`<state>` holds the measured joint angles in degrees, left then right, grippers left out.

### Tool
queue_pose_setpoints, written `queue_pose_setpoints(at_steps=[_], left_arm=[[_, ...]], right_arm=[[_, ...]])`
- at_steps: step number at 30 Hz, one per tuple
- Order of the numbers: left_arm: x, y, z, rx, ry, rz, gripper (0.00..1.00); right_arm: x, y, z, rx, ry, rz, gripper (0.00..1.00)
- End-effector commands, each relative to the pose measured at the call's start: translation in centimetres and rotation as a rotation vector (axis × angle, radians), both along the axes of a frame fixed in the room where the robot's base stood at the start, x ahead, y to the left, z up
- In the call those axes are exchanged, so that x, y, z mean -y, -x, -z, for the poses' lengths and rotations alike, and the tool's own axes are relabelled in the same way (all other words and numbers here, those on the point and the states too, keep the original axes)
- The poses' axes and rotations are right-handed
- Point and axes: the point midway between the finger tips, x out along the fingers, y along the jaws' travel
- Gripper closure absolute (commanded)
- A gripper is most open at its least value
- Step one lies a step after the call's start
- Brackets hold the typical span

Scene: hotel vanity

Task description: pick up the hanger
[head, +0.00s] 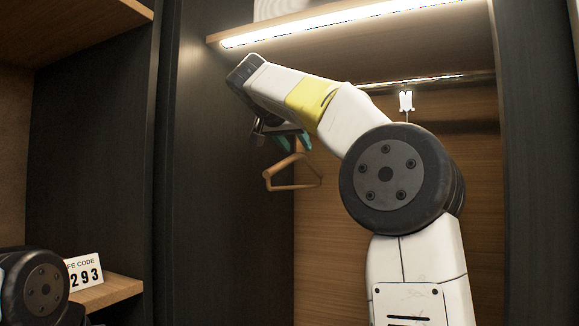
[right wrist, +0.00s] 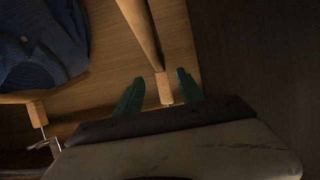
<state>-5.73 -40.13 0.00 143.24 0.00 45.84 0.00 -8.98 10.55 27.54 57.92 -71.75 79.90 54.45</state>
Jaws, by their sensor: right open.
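A light wooden hanger (head: 292,186) hangs in the closet alcove, below my right gripper (head: 290,140) in the head view; its upper part is hidden by the gripper and arm. In the right wrist view, the green fingers of my right gripper (right wrist: 158,92) are open, one on each side of a wooden part of the hanger (right wrist: 142,32). I cannot tell whether they touch it. My left gripper is out of view.
A lit shelf (head: 350,22) runs above my right arm. A rail (head: 440,80) carries a white clip (head: 406,101). A blue garment (right wrist: 38,45) shows in the right wrist view. A dark panel (head: 225,200) stands left of the hanger. A number sign (head: 84,273) sits on a low shelf (head: 108,291).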

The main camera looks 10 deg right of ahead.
Motion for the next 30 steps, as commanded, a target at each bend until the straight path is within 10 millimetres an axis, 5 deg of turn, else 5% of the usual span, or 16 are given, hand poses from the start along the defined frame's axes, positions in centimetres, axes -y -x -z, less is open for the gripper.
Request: queue_pose_setpoints(at_steps=[9,18,25,30], left_arm=[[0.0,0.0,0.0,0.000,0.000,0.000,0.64],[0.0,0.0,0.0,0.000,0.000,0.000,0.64],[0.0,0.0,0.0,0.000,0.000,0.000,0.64],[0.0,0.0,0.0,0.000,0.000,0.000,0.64]], right_arm=[[2.2,-3.7,1.3,-0.001,0.000,0.000,0.55],[2.5,-4.1,1.5,0.000,0.000,-0.001,0.55],[2.4,-4.1,1.5,0.000,0.000,-0.001,0.98],[2.4,-4.0,1.4,0.001,0.000,-0.001,1.00]])
